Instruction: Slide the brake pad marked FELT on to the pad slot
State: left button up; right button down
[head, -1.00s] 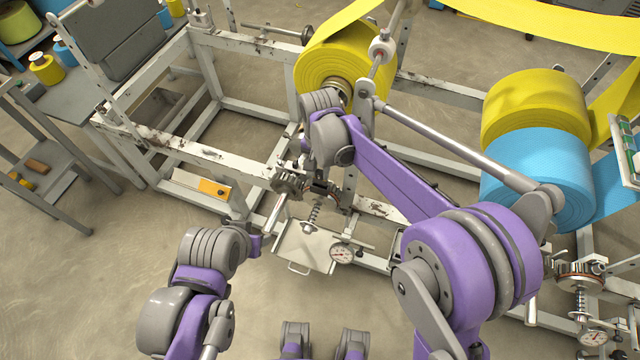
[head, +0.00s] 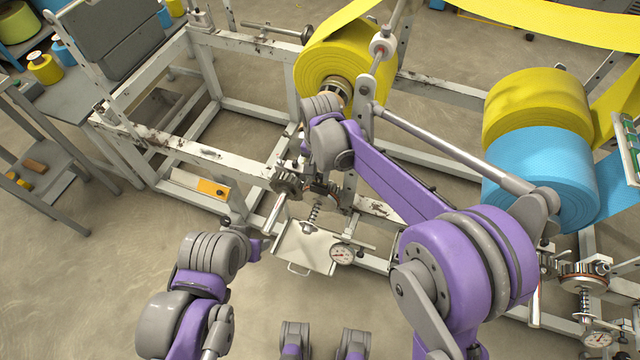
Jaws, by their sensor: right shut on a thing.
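My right gripper (head: 318,186) is at the brake assembly (head: 288,181) below the near yellow roll. It is shut on a small part, mostly hidden by my wrist and the metalwork. I take this part to be the brake pad, but no FELT marking is readable. The pad slot cannot be made out clearly; the area around the brake disc, above the spring (head: 314,217), is partly covered by my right wrist. My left gripper (head: 255,248) is left of the grey tray, away from the brake; its fingers are too small to tell open from shut.
A grey tray (head: 292,250) and a dial gauge (head: 342,255) sit under the brake. White frame rails (head: 190,150) surround it. A yellow roll (head: 335,55) hangs above; a blue roll (head: 540,175) is at right.

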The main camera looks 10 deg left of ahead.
aim_at(320, 175)
jog(key=shift+f+b, duration=0.65)
jog(key=shift+f, duration=0.4)
dwell(0.4)
jog(key=c, duration=0.6)
grip_release()
notch_tip(320, 175, up, 11)
jog(key=shift+f+p, duration=0.1)
jog(key=shift+p, duration=0.25)
